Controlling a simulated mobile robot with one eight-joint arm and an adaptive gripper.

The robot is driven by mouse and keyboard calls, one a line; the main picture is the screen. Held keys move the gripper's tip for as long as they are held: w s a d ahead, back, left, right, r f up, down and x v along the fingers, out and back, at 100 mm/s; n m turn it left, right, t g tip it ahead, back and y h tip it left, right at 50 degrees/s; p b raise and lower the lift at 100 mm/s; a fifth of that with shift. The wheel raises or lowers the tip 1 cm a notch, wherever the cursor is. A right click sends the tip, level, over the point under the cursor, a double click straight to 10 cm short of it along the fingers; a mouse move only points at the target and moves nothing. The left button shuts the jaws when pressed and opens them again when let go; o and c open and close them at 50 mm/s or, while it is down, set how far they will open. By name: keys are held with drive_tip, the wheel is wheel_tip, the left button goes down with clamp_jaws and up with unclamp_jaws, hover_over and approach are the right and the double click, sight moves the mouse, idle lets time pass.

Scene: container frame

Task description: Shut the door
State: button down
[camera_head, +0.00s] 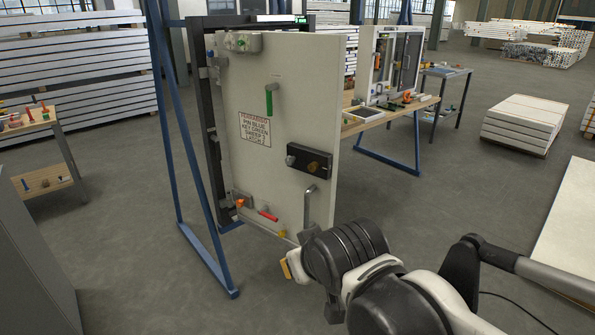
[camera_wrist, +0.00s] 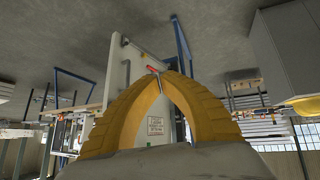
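The white door (camera_head: 300,85) stands ajar, swung out from its dark frame (camera_head: 211,150) on a blue stand. It carries a vertical grey bar handle (camera_head: 308,205), a black latch box (camera_head: 310,160), a green handle (camera_head: 269,103), a red handle (camera_head: 268,215) and a printed sign (camera_head: 255,129). My gripper (camera_head: 289,266) is low in front of the door's bottom edge, its yellow fingers partly hidden by my wrist. In the wrist view, which is upside down, the fingertips of my gripper (camera_wrist: 165,76) meet with nothing visible between them. The door (camera_wrist: 142,62) shows behind them; contact cannot be told.
The stand's blue leg (camera_head: 205,240) reaches the floor left of the door. A wooden workbench (camera_head: 385,118) with a second framed panel is behind on the right. A small tool table (camera_head: 32,125) is at the left. Grey floor is open around the door.

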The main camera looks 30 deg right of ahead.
sight(320, 180)
drive_tip(key=w+d+r+n+t+h+p, duration=0.1)
drive_tip(key=w+d+r+n+t+h, duration=0.2)
drive_tip(key=w+d+r+t, duration=0.55)
drive_tip(key=w+d+r+n+t+h+p, duration=0.1)
drive_tip(key=w+d+r+n+h, duration=0.15)
drive_tip(key=w+d+r, duration=0.7)
drive_tip(key=w+d+f+n+y+p, duration=0.1)
drive_tip(key=w+d+f+n+y, duration=0.3)
drive_tip(key=f+n, duration=0.6)
drive_tip(key=s+d+f+n+y+p, duration=0.15)
drive_tip(key=f+n+y, duration=0.45)
drive_tip(key=f, duration=0.8)
drive_tip(key=shift+m+y, duration=0.35)
drive_tip(key=shift+m, duration=0.1)
drive_tip(key=w+b, duration=0.1)
drive_tip(key=w, duration=0.3)
drive_tip(key=w+d+b, duration=0.1)
drive_tip(key=w, duration=0.3)
drive_tip(key=w+b, duration=0.1)
drive_tip(key=w, duration=0.3)
drive_tip(key=shift+w+d+f, duration=0.1)
drive_tip(key=shift+d+f, duration=0.1)
drive_tip(key=shift+f, duration=0.1)
